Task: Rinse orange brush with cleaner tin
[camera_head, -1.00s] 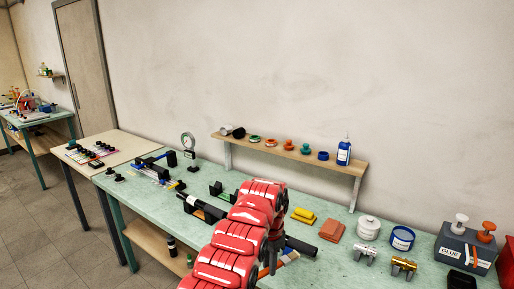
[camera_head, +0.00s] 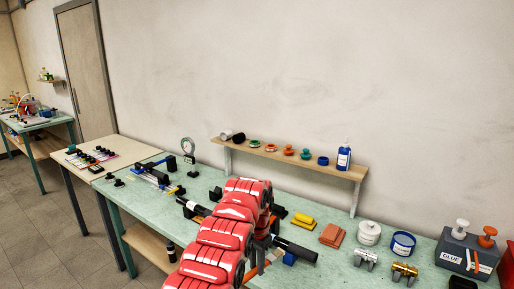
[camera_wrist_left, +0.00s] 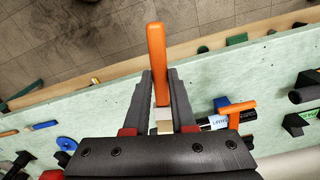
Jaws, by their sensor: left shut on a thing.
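My left gripper (camera_wrist_left: 162,108) is shut on the orange brush (camera_wrist_left: 157,62). In the left wrist view its orange handle points away between the fingers, with a pale metal band near the jaws; the bristles cannot be made out. The brush is held above the green bench. In the head view my red left arm covers most of the gripper. A blue tin with a white label (camera_head: 403,243) stands open on the bench to the right, apart from the gripper; its label is too small to read. My right gripper is not in view.
A white lidded pot (camera_head: 368,234), brass fitting (camera_head: 404,271) and glue box (camera_head: 468,252) stand near the tin. Orange and yellow blocks (camera_head: 332,234) lie left of the pot. A shelf (camera_head: 290,160) runs behind. A black tube (camera_head: 298,250) lies by my arm.

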